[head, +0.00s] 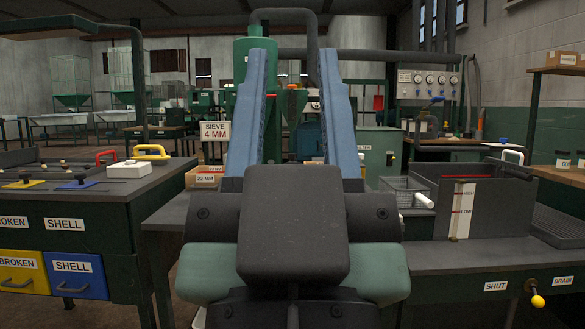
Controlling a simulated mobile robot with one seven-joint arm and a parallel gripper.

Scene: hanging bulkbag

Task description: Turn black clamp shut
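I cannot make out a black clamp or a hanging bulk bag in the head view. My gripper (294,55) fills the middle of the picture, seen from behind its dark body. Its two long blue fingers point forward and stand apart. Through the gap between them I see part of a green machine, and nothing is held there. My gripper and arm hide much of the middle of the room.
At left is a dark bench (105,205) with a yellow handle (152,152) and a red one (107,156). At right is a grey tank (487,207) above a yellow-knobbed lever (537,300) by SHUT and DRAIN labels.

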